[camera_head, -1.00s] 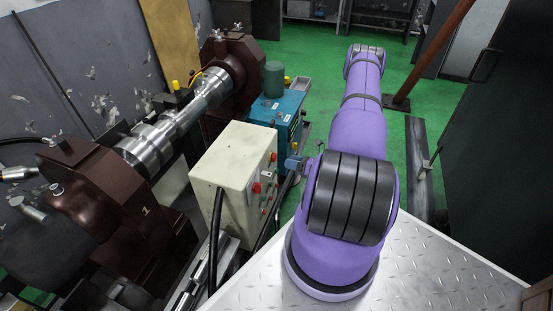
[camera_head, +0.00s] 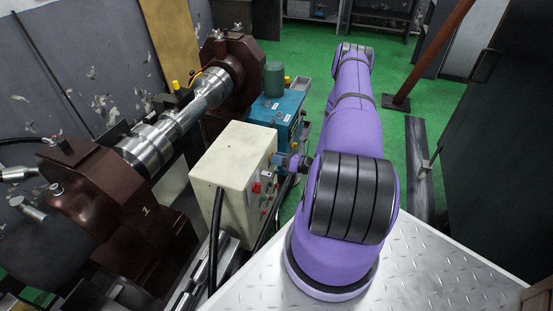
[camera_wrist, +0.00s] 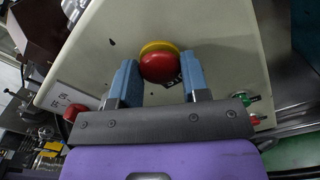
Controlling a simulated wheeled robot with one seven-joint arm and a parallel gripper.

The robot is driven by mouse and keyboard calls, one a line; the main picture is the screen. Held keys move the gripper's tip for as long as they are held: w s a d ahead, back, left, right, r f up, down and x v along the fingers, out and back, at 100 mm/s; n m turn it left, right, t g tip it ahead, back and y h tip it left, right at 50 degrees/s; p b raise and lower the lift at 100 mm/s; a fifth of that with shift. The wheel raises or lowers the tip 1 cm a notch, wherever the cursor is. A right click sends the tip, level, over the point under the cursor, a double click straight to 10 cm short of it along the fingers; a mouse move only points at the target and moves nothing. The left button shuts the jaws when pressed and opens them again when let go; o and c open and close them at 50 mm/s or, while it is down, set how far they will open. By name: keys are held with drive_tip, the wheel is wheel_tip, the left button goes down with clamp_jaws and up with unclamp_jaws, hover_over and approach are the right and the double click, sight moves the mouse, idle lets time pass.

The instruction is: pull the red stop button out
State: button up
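The red stop button (camera_wrist: 160,68) is a round mushroom head with a yellow collar, on the face of a cream control box (camera_head: 222,163). In the wrist view it shows between the two blue fingertips of my gripper (camera_wrist: 158,62). The fingers are apart, one on each side of the button, with a gap at each side. I cannot tell how deep they reach around it.
A blue unit with a green motor (camera_head: 274,80) stands behind the box. Green floor is open at the back.

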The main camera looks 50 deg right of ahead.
drive_tip(key=shift+c, duration=0.8)
drive_tip(key=shift+s+d, duration=0.2)
drive_tip(key=shift+s, duration=0.15)
drive_tip(key=o, duration=0.9)
drive_tip(key=shift+s, duration=0.1)
drive_tip(key=v, duration=1)
drive_tip(key=shift+s+d, duration=0.15)
drive_tip(key=shift+s, duration=0.1)
